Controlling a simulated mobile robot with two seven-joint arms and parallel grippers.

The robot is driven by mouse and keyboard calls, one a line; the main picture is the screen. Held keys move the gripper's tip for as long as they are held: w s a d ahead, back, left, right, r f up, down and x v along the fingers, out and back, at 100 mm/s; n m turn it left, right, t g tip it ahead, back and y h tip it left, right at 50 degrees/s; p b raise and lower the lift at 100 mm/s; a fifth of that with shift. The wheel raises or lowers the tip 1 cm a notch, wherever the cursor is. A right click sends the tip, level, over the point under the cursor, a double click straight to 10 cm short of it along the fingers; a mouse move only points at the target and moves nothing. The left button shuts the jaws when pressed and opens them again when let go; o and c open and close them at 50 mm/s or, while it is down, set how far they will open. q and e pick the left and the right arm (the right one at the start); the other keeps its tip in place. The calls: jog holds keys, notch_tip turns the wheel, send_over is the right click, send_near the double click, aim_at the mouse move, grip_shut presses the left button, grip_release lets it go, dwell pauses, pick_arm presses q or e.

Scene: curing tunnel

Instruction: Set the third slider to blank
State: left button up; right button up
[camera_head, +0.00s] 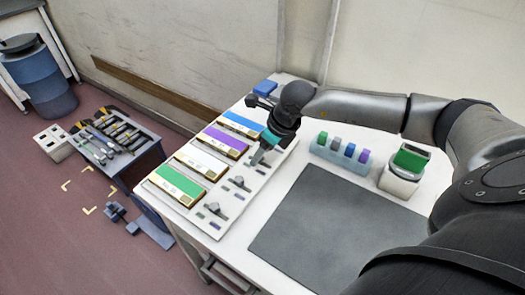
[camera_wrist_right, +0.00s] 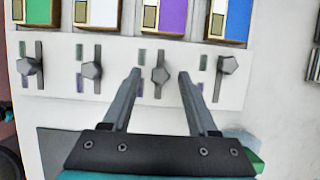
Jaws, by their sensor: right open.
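The white slider panel (camera_wrist_right: 60,110) has a row of sliders below green, white, purple and blue plates. The third slider knob (camera_wrist_right: 160,75), below the purple plate (camera_wrist_right: 172,15), is grey and sits near the middle of its slot. Small dark greenish and purplish marks lie left of the slots. My right gripper (camera_wrist_right: 160,72) is open, its fingers on either side of the third knob; I cannot tell whether they touch it. In the head view my right gripper (camera_head: 262,156) hides that slider. My left gripper is not in view.
The neighbouring knobs, second (camera_wrist_right: 91,70) and fourth (camera_wrist_right: 227,65), stand close outside the fingers. A dark mat (camera_head: 330,225) lies on the white table. Behind it are a rack of coloured pegs (camera_head: 340,160) and a green-topped device (camera_head: 405,175). A tool cart (camera_head: 120,150) stands left.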

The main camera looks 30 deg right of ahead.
jog(key=p+v, duration=0.1)
jog(key=v, duration=1.4)
jog(key=shift+s, duration=0.1)
